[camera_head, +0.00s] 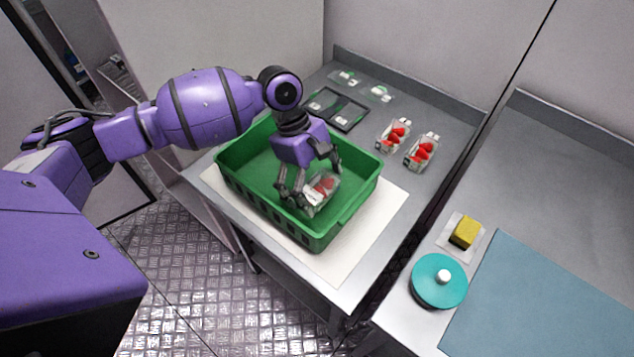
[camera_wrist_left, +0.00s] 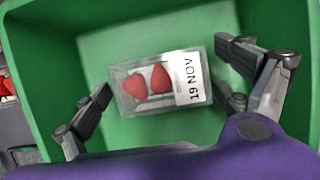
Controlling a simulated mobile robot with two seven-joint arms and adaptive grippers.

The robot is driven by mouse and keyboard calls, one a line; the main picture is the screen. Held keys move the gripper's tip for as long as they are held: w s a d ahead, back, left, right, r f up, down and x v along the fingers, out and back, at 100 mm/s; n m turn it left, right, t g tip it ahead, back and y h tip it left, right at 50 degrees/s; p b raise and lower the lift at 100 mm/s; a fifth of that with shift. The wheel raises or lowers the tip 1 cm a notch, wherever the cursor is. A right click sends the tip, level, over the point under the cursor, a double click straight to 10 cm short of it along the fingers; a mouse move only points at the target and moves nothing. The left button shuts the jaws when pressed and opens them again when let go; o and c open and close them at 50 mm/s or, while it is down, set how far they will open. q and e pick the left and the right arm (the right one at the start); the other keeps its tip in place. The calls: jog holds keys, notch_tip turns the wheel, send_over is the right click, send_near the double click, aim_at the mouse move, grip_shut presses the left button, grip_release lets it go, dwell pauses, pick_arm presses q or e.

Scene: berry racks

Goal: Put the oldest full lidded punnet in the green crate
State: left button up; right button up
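The green crate (camera_head: 351,207) stands on a white mat on the steel table. A clear punnet with red berries (camera_head: 325,186) is inside the crate. In the left wrist view this punnet (camera_wrist_left: 147,104) lies over the green floor with its label, "19 NOV", facing up. My left gripper (camera_head: 310,178) reaches down into the crate above the punnet. In the wrist view its fingers (camera_wrist_left: 165,82) are spread at either side of the punnet and look apart from it. Two more berry punnets stand behind the crate, one nearer (camera_head: 393,135) and one farther right (camera_head: 421,152); their labels are unreadable. My right gripper is out of view.
A black tray (camera_head: 353,124) with small clear items lies behind the crate, with more clear packs (camera_head: 380,94) further back. On the right counter are a teal round lid (camera_head: 438,285), a yellow block (camera_head: 465,232) and a blue mat (camera_head: 560,300).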

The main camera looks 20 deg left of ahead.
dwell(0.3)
pick_arm(q)
jog(key=v, duration=1.2)
jog(key=shift+r+p, duration=0.15)
jog(key=shift+p, duration=0.25)
jog(key=shift+s, duration=0.1)
